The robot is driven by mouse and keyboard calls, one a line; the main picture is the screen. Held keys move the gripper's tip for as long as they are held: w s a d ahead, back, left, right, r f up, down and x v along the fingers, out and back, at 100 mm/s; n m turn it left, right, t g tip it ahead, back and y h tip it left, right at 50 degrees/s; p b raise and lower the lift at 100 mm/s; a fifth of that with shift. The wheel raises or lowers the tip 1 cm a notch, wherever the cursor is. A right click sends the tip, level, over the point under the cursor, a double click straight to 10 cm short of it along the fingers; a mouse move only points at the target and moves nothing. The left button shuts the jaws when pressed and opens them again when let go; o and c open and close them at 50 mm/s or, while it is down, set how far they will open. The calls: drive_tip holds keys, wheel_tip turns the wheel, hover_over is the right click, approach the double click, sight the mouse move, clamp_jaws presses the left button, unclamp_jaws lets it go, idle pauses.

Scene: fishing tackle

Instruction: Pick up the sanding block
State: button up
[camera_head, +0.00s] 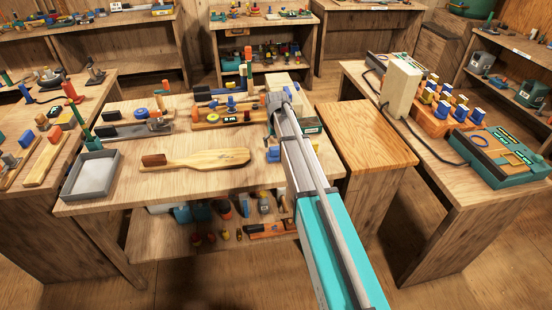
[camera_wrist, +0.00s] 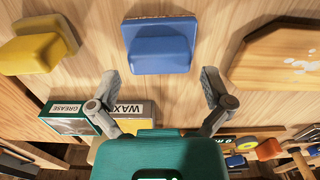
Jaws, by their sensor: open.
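A blue block (camera_wrist: 158,47) with a raised grip on a flat base looks like a sanding block. It lies on the wooden bench top at the upper middle of the wrist view. A yellow block (camera_wrist: 38,45) of similar shape lies to its left; I cannot tell for certain which one the task names. My gripper (camera_wrist: 160,84) is open and empty, its two fingers spread either side of the blue block's line and apart from it. In the head view a small blue block (camera_head: 273,154) shows beside my arm, which hides part of the bench there.
Grease (camera_wrist: 68,116) and wax (camera_wrist: 134,110) boxes stand close by the left finger. A wooden board with pale spots (camera_wrist: 285,60) lies to the right. On the bench are a wooden paddle (camera_head: 205,161) and a grey tray (camera_head: 70,187). Its middle front is fairly clear.

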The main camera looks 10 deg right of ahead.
drive_tip(key=shift+f+b, duration=1.05)
drive_tip(key=shift+f, duration=0.3)
drive_tip(key=c, duration=1)
drive_tip(key=shift+o, duration=0.2)
drive_tip(key=shift+r, duration=0.2)
wheel_tip(320, 180, up, 2)
drive_tip(key=p, duration=0.2)
drive_tip(key=shift+r+p, duration=0.1)
drive_tip(key=shift+p, duration=0.2)
drive_tip(key=d+r+p, duration=1)
drive_tip(key=d, duration=0.4)
drive_tip(key=shift+w+r, duration=0.2)
drive_tip(key=shift+r, duration=0.05)
